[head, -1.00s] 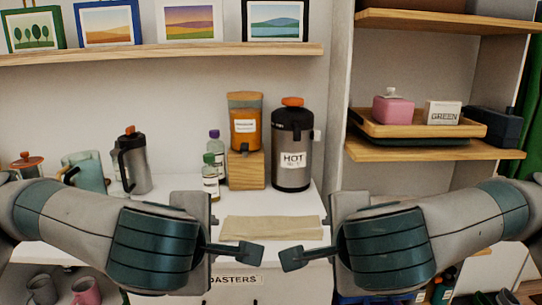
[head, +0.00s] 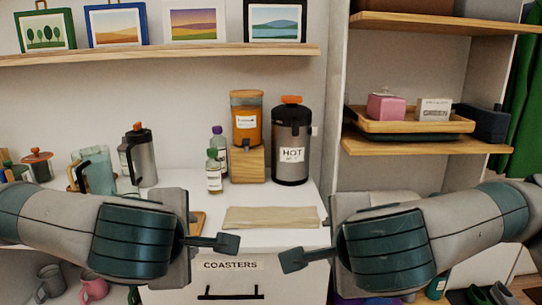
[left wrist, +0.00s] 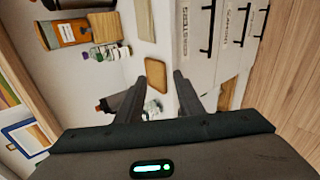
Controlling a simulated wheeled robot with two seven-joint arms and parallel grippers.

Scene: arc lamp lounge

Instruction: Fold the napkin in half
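The napkin (head: 271,217) is a flat beige rectangle on the white counter top, close to its front edge. It also seems to show at the top of the left wrist view (left wrist: 145,20). My left gripper (head: 228,243) is in front of the counter, left of the napkin and apart from it. In the left wrist view its fingers (left wrist: 158,80) stand apart with nothing held between them. My right gripper (head: 293,260) is in front of the napkin's right part, not touching it. It shows side-on, so its opening is hidden.
A wooden board (head: 199,222) lies left of the napkin, partly behind my left gripper. Bottles (head: 214,172), an amber dispenser (head: 247,130) and a dark hot-drink urn (head: 291,140) stand behind. A coasters drawer (head: 230,266) is below.

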